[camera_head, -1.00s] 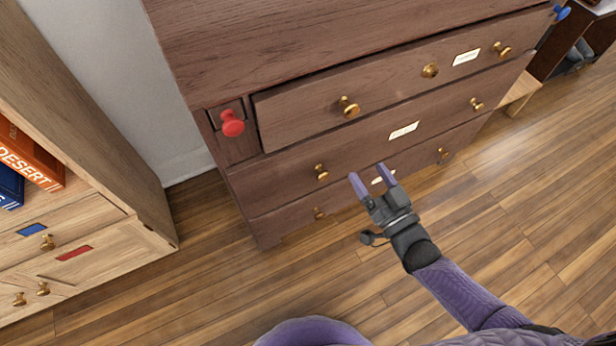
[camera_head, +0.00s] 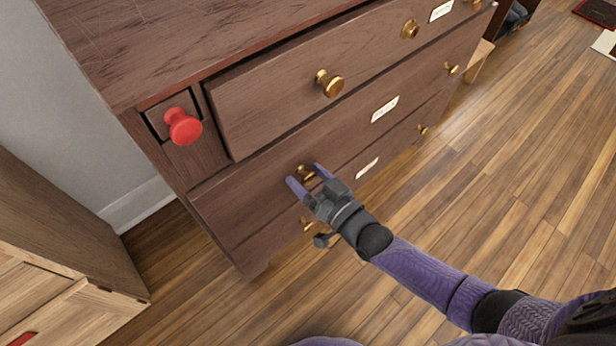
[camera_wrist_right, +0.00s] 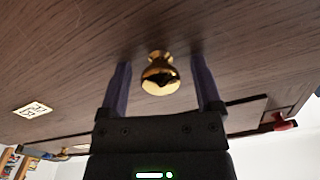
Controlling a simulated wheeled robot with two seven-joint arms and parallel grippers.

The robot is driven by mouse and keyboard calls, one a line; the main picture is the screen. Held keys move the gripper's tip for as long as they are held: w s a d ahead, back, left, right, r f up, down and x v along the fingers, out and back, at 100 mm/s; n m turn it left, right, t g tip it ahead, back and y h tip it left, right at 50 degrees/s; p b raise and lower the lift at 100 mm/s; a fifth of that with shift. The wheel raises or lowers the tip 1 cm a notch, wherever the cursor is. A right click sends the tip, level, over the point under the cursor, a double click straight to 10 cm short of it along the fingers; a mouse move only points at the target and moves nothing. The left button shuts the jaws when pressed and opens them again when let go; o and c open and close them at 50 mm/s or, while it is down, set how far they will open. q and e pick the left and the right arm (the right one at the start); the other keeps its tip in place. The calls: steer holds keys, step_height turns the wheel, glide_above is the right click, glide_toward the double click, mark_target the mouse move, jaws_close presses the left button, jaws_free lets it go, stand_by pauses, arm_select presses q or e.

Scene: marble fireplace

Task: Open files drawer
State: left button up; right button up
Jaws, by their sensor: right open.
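A dark wooden dresser (camera_head: 255,195) fills the upper middle of the head view, with several drawers that have brass knobs and white labels. The label text is too small to read in the head view. My right gripper (camera_head: 308,181) is open at the middle drawer's left brass knob (camera_head: 304,172). In the right wrist view the same knob (camera_wrist_right: 160,75) sits between the two open fingers (camera_wrist_right: 162,88), with gaps on both sides. A white label (camera_wrist_right: 33,109) shows to the left there. My left gripper is not in view.
A red knob (camera_head: 183,127) sticks out at the dresser's upper left. The top drawer (camera_head: 270,100) stands slightly proud. A light wooden cabinet (camera_head: 60,270) stands at the left. The wooden floor (camera_head: 480,190) at the right is clear.

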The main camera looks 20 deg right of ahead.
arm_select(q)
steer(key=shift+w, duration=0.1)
arm_select(e)
steer(key=shift+c, duration=0.2)
jaws_close()
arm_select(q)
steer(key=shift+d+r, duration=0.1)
arm_select(e)
steer(key=shift+s, duration=0.1)
